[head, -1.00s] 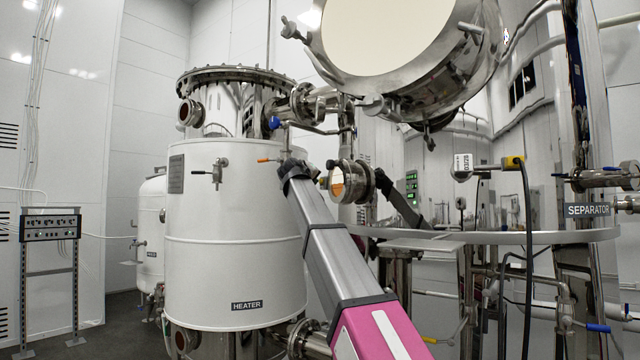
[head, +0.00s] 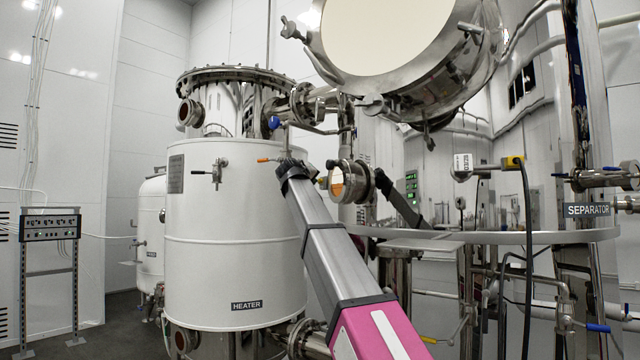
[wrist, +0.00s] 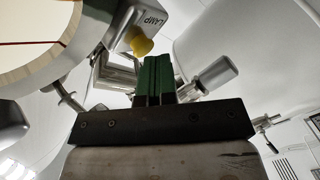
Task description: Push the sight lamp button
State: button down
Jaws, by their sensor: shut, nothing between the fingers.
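In the wrist view a yellow button (wrist: 141,43) sticks out beside a label plate marked LAMP (wrist: 152,20). My gripper (wrist: 157,62) shows there as green fingers pressed together with nothing between them. Its tips are just below and right of the button in the picture; I cannot tell whether they touch it. In the head view a round sight port (head: 350,182) with a metal rim stands right of the heater tank. A small yellow spot shows at its left side; I cannot tell if it is the button. My gripper is not clearly visible there.
A round metal fitting (wrist: 40,45) with a cream disc and red line is close on the left of the wrist view. The white heater tank (head: 235,265) and pipes stand left of my arm. A metal ring rail (head: 500,238) runs on the right.

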jog(key=a, duration=0.1)
jog(key=s+a, duration=0.1)
jog(key=a, duration=0.1)
jog(key=s+a, duration=0.1)
jog(key=a, duration=0.1)
jog(key=shift+s+a, duration=0.15)
jog(key=shift+a, duration=0.1)
